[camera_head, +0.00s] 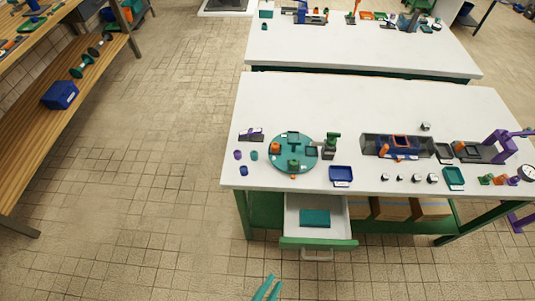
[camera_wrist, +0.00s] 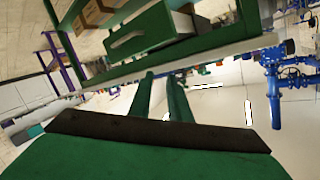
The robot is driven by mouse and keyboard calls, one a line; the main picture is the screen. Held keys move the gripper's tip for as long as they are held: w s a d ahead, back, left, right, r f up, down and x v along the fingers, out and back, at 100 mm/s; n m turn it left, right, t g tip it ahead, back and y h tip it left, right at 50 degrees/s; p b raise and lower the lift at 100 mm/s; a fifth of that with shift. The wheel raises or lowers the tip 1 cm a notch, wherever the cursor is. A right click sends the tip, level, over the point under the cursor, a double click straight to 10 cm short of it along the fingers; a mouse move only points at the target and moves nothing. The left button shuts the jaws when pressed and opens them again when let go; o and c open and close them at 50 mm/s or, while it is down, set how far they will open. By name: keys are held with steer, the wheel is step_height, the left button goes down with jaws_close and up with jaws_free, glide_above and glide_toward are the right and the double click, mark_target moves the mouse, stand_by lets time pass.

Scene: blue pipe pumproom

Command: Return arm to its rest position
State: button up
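My gripper (camera_head: 274,281) shows at the bottom edge of the head view as two teal fingers with a gap between them. It is open and empty, over bare floor in front of the open drawer (camera_head: 318,243). In the wrist view the two green fingers of my gripper (camera_wrist: 161,76) stand apart with nothing between them. The wrist view is strongly tilted and shows the drawer (camera_wrist: 150,30) and the table's underside beyond the fingers. The rest of my arm is outside the head view.
The near white table (camera_head: 300,95) carries a teal turntable (camera_head: 265,155), a blue tray (camera_head: 341,174) and several small parts. The drawer is pulled out and holds a teal item (camera_head: 315,218). A wooden shelf (camera_head: 50,125) stands at left. The tiled floor between is clear.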

step_height(320, 180, up, 10)
steer(key=s+n+t+y, duration=0.1)
steer(key=n+t+y, duration=0.1)
steer(key=n+y, duration=0.6)
steer(key=a+n, duration=0.1)
steer(key=n, duration=0.3)
steer(key=shift+s+f, duration=0.2)
steer(key=shift+s, duration=0.15)
steer(key=shift+w+a, duration=0.1)
steer(key=shift+a, duration=0.05)
